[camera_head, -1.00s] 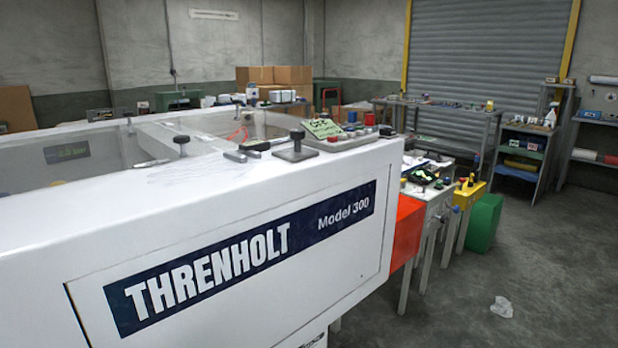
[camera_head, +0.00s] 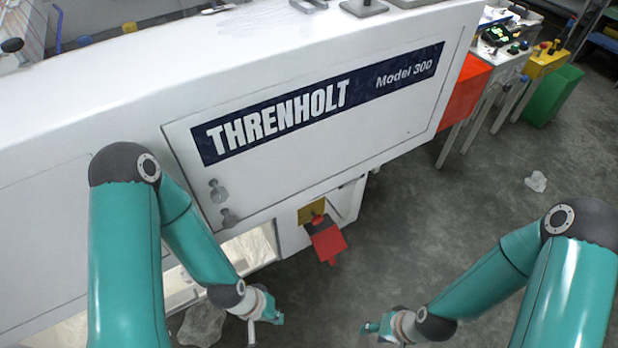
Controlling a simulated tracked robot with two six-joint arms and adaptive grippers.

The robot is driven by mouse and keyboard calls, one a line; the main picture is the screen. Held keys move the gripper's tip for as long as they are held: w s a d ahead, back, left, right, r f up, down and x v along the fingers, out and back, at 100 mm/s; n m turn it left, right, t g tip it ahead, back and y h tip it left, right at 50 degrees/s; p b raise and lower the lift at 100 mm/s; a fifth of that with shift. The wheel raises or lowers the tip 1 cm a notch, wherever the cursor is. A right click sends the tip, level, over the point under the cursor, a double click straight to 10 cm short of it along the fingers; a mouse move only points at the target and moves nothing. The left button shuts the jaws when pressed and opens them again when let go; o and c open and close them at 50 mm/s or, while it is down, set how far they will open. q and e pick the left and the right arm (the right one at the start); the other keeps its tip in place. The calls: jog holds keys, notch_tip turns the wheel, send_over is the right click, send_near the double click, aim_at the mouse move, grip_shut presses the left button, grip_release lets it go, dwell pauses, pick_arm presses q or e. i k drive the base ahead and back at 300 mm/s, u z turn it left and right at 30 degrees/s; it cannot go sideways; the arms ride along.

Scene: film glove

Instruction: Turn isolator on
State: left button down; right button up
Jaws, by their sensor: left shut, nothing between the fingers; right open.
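The isolator is a red knob (camera_head: 318,219) on a yellow plate (camera_head: 305,212), low on the front of the white THRENHOLT machine (camera_head: 380,118). A red piece (camera_head: 328,243) sticks out or hangs just below the knob; I cannot tell whether it is a cover or a tag. My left gripper (camera_head: 272,322) is shut and empty, below and left of the isolator in the picture, apart from it. My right gripper (camera_head: 370,328) is open and empty, below and right of the isolator. Its fingers show small.
Two grey knobs (camera_head: 217,192) sit at the lower left of the machine's front panel. An orange-red box (camera_head: 464,93) is at the machine's right end, with a green bin (camera_head: 552,95) beyond. Crumpled clear plastic (camera_head: 536,181) lies on the floor. The floor to the right is mostly clear.

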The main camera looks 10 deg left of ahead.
aim_at(318, 219)
jog(key=z, duration=1.15)
jog(key=i, duration=0.15)
jog(key=u, duration=2.9)
jog(key=k, duration=1.7)
jog(key=z, duration=0.95)
jog(key=i, duration=1)
